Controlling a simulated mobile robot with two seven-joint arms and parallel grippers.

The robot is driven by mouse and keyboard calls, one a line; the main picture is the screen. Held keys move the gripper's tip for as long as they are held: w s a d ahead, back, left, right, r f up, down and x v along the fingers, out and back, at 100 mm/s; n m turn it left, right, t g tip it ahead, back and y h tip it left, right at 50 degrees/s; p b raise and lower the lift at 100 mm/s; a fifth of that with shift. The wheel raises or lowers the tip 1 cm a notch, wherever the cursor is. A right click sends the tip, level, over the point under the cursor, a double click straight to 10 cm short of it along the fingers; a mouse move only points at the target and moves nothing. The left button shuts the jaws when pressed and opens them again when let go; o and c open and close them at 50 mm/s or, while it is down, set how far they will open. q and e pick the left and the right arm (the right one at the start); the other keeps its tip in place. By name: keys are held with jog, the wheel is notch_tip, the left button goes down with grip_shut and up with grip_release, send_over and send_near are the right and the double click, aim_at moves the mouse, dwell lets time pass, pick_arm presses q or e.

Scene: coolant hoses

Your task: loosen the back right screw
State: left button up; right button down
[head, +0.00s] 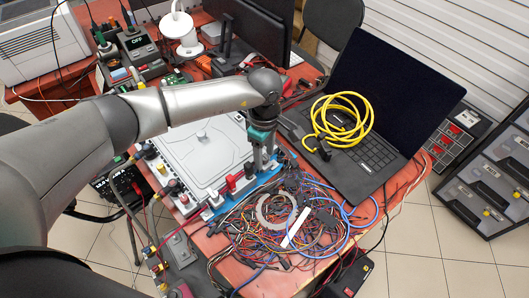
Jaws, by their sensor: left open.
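A pale grey flat-lidded unit (200,150) lies on the reddish table, with a blue strip (240,196) along its near right edge. Red and black fittings stand on its rim, including a red one (232,183) on the blue strip. My left arm reaches across the unit, and my left gripper (262,165) points down over its right end, close to the black fitting. The jaws are open. I cannot pick out the back right screw; the arm and gripper cover part of the unit's back edge and right end. My right gripper is out of view.
A tangle of thin wires (285,222) lies right of the unit. An open laptop (385,110) with a coiled yellow cable (340,121) on it stands behind the wires. A white lamp (180,30) and small devices fill the back. Little table is bare.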

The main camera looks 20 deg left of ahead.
pick_arm(q)
grip_shut()
dwell(0.3)
jog(key=shift+n, duration=0.4)
jog(key=n, duration=0.3)
jog(key=shift+r+n, duration=0.1)
jog(key=shift+n, duration=0.3)
jog(key=n+p, duration=0.1)
jog(key=n, duration=0.3)
jog(key=shift+n, duration=0.3)
jog(key=n+p, duration=0.1)
jog(key=n, duration=0.3)
jog(key=shift+a, duration=0.1)
jog(key=n+p, duration=0.1)
jog(key=n, duration=0.3)
jog(key=shift+n+p, duration=0.3)
jog(key=shift+p, duration=0.1)
jog(key=shift+n, duration=0.3)
